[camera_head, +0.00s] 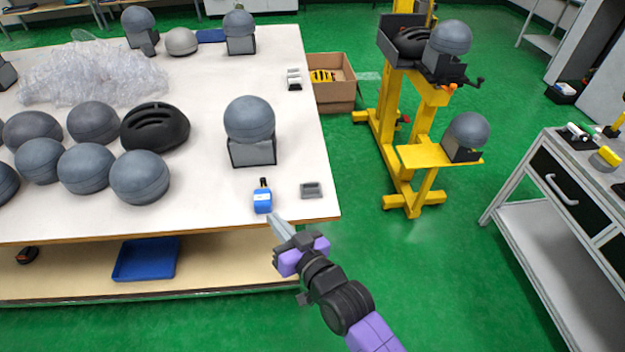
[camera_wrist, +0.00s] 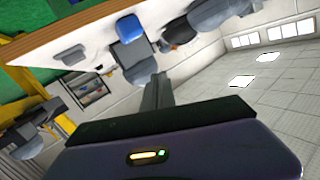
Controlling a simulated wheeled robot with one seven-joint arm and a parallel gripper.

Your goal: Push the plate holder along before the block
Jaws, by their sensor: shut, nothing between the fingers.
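A small dark grey slotted piece (camera_head: 311,190), which looks like the plate holder, lies near the right front corner of the white table (camera_head: 225,205). It seems to show in the wrist view (camera_wrist: 70,55). To its left stands a small blue block-like thing (camera_head: 262,200) with a black top; it also shows in the wrist view (camera_wrist: 128,27). I cannot tell for sure which of these is the block. My gripper (camera_head: 276,222) is shut and empty, its pale grey fingers just in front of the blue thing near the table's front edge. I cannot tell if they touch.
A grey headform on a dark base (camera_head: 252,152) stands behind these pieces. Several headforms and a black helmet (camera_head: 155,127) fill the table's left. A yellow stand (camera_head: 425,155) is beyond the right edge. A blue tray (camera_head: 146,260) lies on the shelf below.

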